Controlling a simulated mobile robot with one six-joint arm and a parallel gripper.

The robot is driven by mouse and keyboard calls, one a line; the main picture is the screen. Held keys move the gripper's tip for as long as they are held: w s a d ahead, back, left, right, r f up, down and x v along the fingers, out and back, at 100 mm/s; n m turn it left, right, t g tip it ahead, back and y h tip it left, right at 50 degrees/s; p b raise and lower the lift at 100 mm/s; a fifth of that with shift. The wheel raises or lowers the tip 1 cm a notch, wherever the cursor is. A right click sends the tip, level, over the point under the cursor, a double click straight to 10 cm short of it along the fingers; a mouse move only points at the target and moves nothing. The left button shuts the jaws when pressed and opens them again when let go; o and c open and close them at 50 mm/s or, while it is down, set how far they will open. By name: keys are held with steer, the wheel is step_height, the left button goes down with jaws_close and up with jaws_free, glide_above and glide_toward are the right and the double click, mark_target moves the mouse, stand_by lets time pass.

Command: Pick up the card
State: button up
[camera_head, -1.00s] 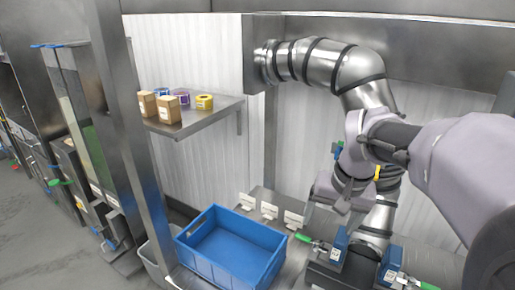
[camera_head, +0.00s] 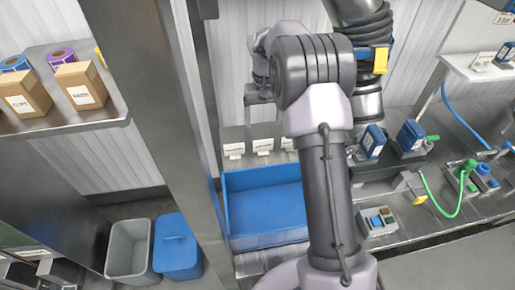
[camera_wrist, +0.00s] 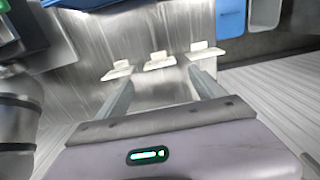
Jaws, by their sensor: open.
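Three small white cards stand in a row on the steel counter behind the blue crate. In the head view they are the left card (camera_head: 233,150), the middle card (camera_head: 263,146) and the right card (camera_head: 288,143). The wrist view shows the same row as small pale cards on holders (camera_wrist: 117,71) (camera_wrist: 160,62) (camera_wrist: 203,51). My gripper (camera_wrist: 161,78) is open and empty, its two fingers spread on either side of the middle card's line of sight. Its distance from the cards is hard to tell.
The blue crate (camera_head: 228,208) stands in front of the cards, partly behind my arm. A steel post (camera_head: 165,110) is close on the left. A shelf with boxes (camera_head: 82,86) is beyond it. Blue and grey bins (camera_head: 128,248) stand on the floor. Blue devices (camera_head: 372,141) sit right of my arm.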

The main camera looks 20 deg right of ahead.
steer(key=b, duration=0.3)
glide_above(263, 150)
step_height(263, 150, down, 9)
steer(key=shift+s+f, duration=0.15)
steer(key=f, duration=0.1)
steer(key=f+b, duration=0.1)
steer(key=f, duration=0.1)
steer(key=f+b, duration=0.1)
steer(key=f, duration=0.1)
steer(key=shift+w+f, duration=0.1)
steer(key=shift+w, duration=0.25)
steer(key=shift+r, duration=0.2)
steer(key=shift+c, duration=0.2)
steer(key=c, duration=1.1)
